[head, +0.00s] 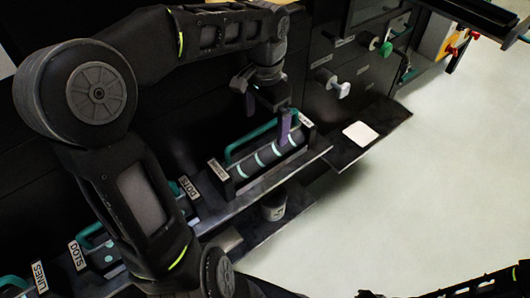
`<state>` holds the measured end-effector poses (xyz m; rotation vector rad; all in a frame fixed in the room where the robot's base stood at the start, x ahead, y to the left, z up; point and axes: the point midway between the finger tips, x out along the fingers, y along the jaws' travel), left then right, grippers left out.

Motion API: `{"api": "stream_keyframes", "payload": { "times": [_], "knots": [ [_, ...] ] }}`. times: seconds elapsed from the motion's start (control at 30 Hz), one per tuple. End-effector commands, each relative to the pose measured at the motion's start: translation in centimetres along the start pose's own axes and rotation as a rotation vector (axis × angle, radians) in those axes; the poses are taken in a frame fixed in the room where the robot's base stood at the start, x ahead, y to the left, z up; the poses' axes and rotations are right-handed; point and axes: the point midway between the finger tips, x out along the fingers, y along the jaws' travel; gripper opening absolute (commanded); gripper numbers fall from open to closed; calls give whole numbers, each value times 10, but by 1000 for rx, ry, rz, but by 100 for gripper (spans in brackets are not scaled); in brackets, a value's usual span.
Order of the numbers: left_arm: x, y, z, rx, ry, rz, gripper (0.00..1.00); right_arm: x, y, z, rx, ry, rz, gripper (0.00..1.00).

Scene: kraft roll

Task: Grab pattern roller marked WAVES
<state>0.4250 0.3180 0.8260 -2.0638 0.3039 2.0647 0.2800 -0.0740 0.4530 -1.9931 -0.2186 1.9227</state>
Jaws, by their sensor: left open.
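A dark pattern roller with pale bands (265,158) lies in a cradle on the black shelf. It has a teal handle (241,141) along its back side and small white labels at both ends; their lettering is too small to read surely, but it differs from the DOTS and LINES labels. My left gripper (267,108) is above the right half of this roller, open, with purple fingers spread. One finger shows in front of the handle's right part; I cannot tell whether it touches. My right gripper is not seen.
A roller labelled DOTS (102,257) and a teal-handled one labelled LINES (12,284) sit further left, partly behind my left arm. A black ledge with a white pad (360,133) is to the right. A cabinet with knobs (340,88) stands behind. Pale floor is clear at right.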

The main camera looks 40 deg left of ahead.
Motion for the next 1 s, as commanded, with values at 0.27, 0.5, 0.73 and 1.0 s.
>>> {"api": "stream_keyframes", "payload": {
  "times": [0.27, 0.5, 0.73, 1.0],
  "knots": [
    [9, 0, 0, -1, -2, 1, 100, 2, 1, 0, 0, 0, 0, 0],
    [26, 0, 0, 0, 1, 1, 100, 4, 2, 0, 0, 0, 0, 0],
    [26, 0, 0, 0, 0, 0, 100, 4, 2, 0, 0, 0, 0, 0],
    [57, -3, 4, -1, -2, 2, 100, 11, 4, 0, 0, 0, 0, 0]
  ]
}}
